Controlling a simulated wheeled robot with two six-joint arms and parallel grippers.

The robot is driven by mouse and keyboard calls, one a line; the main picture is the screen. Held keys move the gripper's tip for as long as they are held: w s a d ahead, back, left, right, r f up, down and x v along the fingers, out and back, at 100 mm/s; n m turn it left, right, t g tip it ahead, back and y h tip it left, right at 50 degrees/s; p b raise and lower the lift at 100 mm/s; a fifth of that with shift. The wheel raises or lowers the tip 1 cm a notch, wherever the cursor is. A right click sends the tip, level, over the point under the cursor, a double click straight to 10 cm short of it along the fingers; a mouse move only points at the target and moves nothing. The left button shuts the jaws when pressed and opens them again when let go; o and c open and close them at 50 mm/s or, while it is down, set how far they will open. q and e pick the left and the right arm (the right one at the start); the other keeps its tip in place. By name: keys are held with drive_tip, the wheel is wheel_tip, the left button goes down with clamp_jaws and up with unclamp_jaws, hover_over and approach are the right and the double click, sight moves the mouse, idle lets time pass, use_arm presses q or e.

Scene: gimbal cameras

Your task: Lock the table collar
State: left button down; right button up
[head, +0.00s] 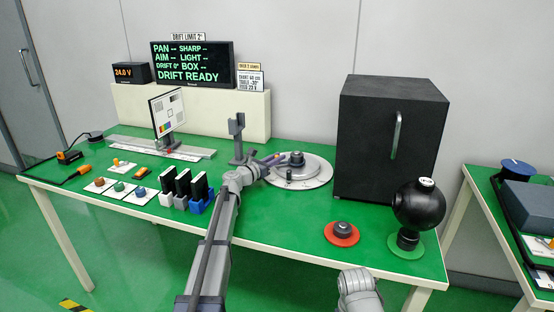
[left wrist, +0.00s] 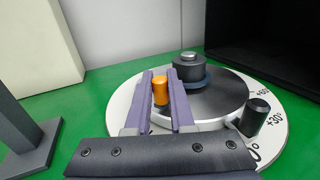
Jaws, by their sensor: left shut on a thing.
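The round turntable (head: 316,179) stands on the green table, with a white scale ring marked in degrees and a grey disc. At its middle is a dark hub with a blue-grey collar (left wrist: 208,82) around its base. My left gripper (head: 274,158) reaches over the turntable's left side. In the left wrist view its two purple fingers (left wrist: 162,92) are shut on an orange knob (left wrist: 160,90) beside the collar. Whether the knob joins the collar is hidden by the fingers. A small black knob (left wrist: 255,116) stands near the scale. My right gripper is not visible; only part of that arm shows.
A large black box (head: 378,150) stands right of the turntable. A grey forked post (head: 237,137) stands just left of it. A black ball (head: 418,206) and a red disc (head: 342,240) are at the right. The screen (head: 192,64) reads DRIFT READY.

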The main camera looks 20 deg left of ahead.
use_arm(q)
drive_tip(key=c, duration=0.8)
unclamp_jaws()
drive_tip(key=shift+o, duration=0.2)
drive_tip(key=shift+s, duration=0.1)
drive_tip(key=v, duration=0.7)
drive_tip(key=shift+s+a, duration=0.15)
drive_tip(key=shift+s, duration=0.15)
